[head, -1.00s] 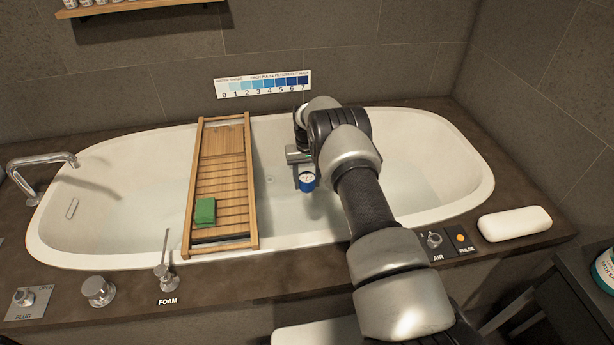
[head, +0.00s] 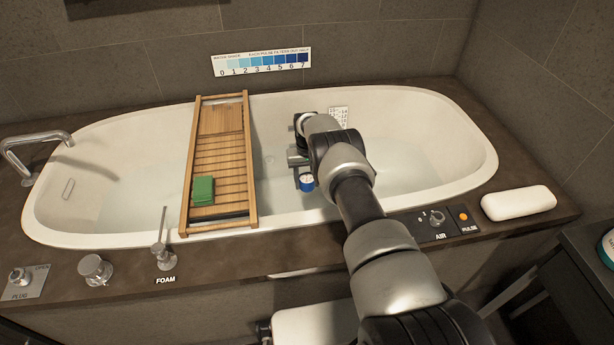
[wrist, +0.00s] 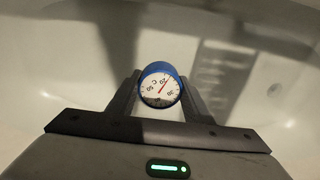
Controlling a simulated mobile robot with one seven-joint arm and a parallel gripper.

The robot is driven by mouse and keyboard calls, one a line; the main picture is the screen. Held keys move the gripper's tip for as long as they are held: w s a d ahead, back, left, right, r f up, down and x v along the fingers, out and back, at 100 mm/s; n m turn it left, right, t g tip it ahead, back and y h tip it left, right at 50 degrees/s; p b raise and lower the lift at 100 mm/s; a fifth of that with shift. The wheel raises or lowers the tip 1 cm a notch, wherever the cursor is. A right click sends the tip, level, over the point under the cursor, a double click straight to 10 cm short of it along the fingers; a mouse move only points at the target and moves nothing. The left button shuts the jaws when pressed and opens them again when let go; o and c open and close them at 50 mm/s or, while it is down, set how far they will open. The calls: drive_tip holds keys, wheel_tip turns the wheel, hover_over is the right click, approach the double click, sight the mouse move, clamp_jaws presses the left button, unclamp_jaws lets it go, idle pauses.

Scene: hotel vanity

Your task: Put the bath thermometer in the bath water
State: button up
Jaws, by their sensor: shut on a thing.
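The bath thermometer (head: 306,182) is a small blue round body with a white dial. It also shows in the wrist view (wrist: 160,88), its dial facing the camera. My gripper (wrist: 160,95) is shut on it, one finger on each side. In the head view my gripper (head: 304,176) is over the inside of the white bathtub (head: 420,180), right of the wooden caddy. The bath water (head: 270,190) is clear and faint, so I cannot tell whether the thermometer touches it.
A wooden caddy (head: 220,160) with a green block (head: 203,190) spans the tub. A tap (head: 38,140) stands at the left. A white pillow-like block (head: 518,203) and AIR controls (head: 437,219) sit on the right rim. The right end of the tub is open.

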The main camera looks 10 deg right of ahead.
drive_tip(key=shift+f, duration=0.3)
drive_tip(key=o, duration=1.2)
drive_tip(key=shift+r, duration=0.1)
wheel_tip(320, 180, up, 17)
drive_tip(key=p, duration=0.5)
drive_tip(key=shift+r, duration=0.15)
